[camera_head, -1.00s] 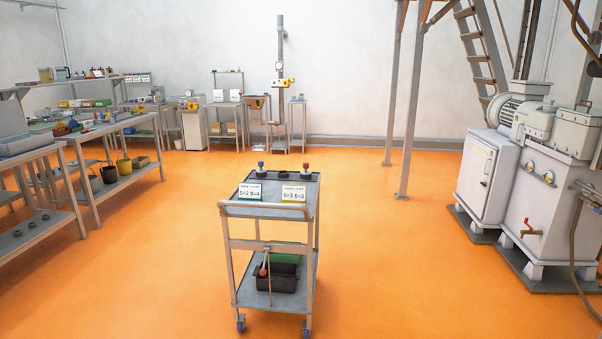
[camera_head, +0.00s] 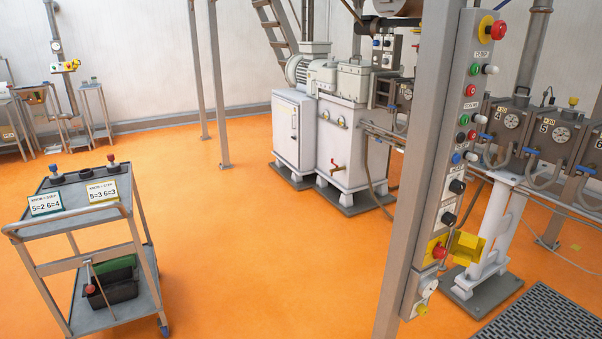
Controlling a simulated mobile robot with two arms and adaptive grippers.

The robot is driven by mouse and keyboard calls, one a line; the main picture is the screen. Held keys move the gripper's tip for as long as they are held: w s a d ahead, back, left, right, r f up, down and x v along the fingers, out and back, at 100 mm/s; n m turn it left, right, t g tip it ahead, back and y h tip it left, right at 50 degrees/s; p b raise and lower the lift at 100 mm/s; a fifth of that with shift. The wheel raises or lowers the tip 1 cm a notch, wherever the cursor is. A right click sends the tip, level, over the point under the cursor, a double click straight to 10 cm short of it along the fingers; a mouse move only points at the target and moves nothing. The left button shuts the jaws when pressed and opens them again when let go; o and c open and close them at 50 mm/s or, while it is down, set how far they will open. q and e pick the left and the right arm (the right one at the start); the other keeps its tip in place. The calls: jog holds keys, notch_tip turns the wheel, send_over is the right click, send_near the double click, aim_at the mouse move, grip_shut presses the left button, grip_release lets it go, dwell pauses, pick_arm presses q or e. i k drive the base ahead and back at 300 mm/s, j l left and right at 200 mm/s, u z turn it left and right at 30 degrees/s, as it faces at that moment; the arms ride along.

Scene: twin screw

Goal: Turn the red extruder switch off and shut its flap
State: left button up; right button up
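A tall grey control panel (camera_head: 446,165) stands on a post at the right. Low on it is a red rotary switch (camera_head: 439,252) on a yellow plate. A yellow flap (camera_head: 467,247) stands out to the right of this switch and looks open. The switch's exact turn position is too small to tell. A red mushroom button (camera_head: 497,30) on a yellow ring is at the panel's top. Neither of my grippers is in view.
A grey trolley (camera_head: 75,222) with two signs and a black bin stands at the left. White machine cabinets (camera_head: 341,140) stand behind the post. A floor grating (camera_head: 540,318) lies at the lower right. The orange floor between trolley and post is clear.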

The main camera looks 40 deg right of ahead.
aim_at(440, 252)
jog(key=l, duration=0.45)
jog(key=k+l+u, duration=0.15)
jog(key=l, duration=0.7)
jog(key=k+l+u, duration=0.1)
jog(key=l, duration=0.35)
jog(key=k+l+u, duration=0.1)
jog(key=l, duration=0.35)
jog(key=l+u, duration=0.1)
jog(key=l, duration=0.35)
jog(key=k+l+u, duration=0.1)
jog(key=l, duration=0.35)
jog(key=l+u, duration=0.1)
jog(key=l, duration=0.3)
jog(key=k+l+u, duration=0.1)
jog(key=l, duration=0.35)
jog(key=k+l+u, duration=0.1)
jog(key=l, duration=0.3)
jog(key=k+l+u, duration=0.1)
jog(key=l, duration=0.3)
jog(key=k+l+u, duration=0.1)
jog(key=l, duration=0.3)
jog(key=k+l+u, duration=0.1)
jog(key=k+l, duration=0.3)
jog(key=k+j, duration=0.15)
jog(key=j, duration=0.25)
jog(key=k+j, duration=0.1)
jog(key=j, duration=0.3)
